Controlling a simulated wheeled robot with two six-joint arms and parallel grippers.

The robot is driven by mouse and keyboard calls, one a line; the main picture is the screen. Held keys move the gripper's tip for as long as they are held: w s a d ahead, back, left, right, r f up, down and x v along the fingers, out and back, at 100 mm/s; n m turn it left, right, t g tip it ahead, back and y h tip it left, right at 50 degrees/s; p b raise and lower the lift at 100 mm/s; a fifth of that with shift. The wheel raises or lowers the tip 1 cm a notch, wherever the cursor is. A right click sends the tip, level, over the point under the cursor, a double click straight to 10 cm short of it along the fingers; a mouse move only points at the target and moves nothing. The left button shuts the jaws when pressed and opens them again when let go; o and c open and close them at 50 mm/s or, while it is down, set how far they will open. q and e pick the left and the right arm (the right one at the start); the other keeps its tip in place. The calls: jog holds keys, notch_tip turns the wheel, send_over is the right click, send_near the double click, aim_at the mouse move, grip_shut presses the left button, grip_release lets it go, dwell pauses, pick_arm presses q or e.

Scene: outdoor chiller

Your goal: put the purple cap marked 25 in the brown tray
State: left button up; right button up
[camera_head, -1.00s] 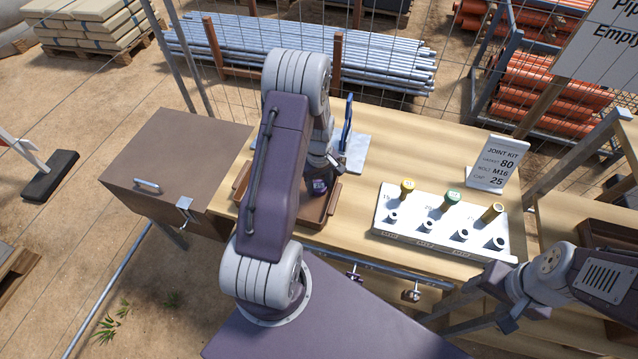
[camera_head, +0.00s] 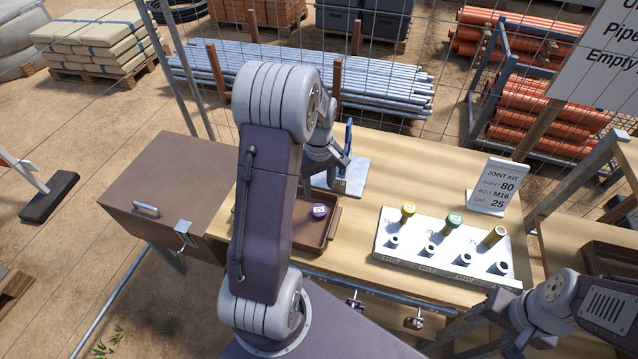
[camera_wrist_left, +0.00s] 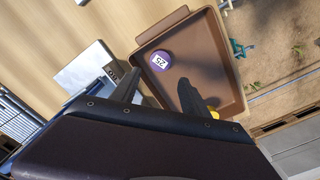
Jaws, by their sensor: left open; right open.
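The purple cap (camera_head: 319,210) lies in the brown tray (camera_head: 329,236), its label facing up. In the left wrist view the cap (camera_wrist_left: 160,60) shows the number 25 and the tray (camera_wrist_left: 222,62) surrounds it. My left gripper (camera_head: 340,178) is open and empty, above the tray's back side; its fingers (camera_wrist_left: 158,88) are apart with the cap beyond them. A small yellow thing (camera_wrist_left: 214,114) shows in the tray, partly behind a finger. My right gripper (camera_head: 487,325) is at the front right, empty and away from the tray.
A white rack (camera_head: 440,262) with yellow- and green-topped pieces stands right of the tray. A sign (camera_head: 494,186) reads joint kit, cap 25. A blue-handled tool on a grey plate (camera_head: 354,178) is behind the tray. A brown box (camera_head: 170,190) adjoins the table's left.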

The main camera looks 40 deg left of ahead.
pick_arm(q)
jog(key=s+d+r+m+t, duration=0.1)
jog(key=s+d+m, duration=0.9)
jog(key=d+m, duration=0.2)
jog(key=shift+s+d, duration=0.35)
jog(key=shift+d, duration=0.25)
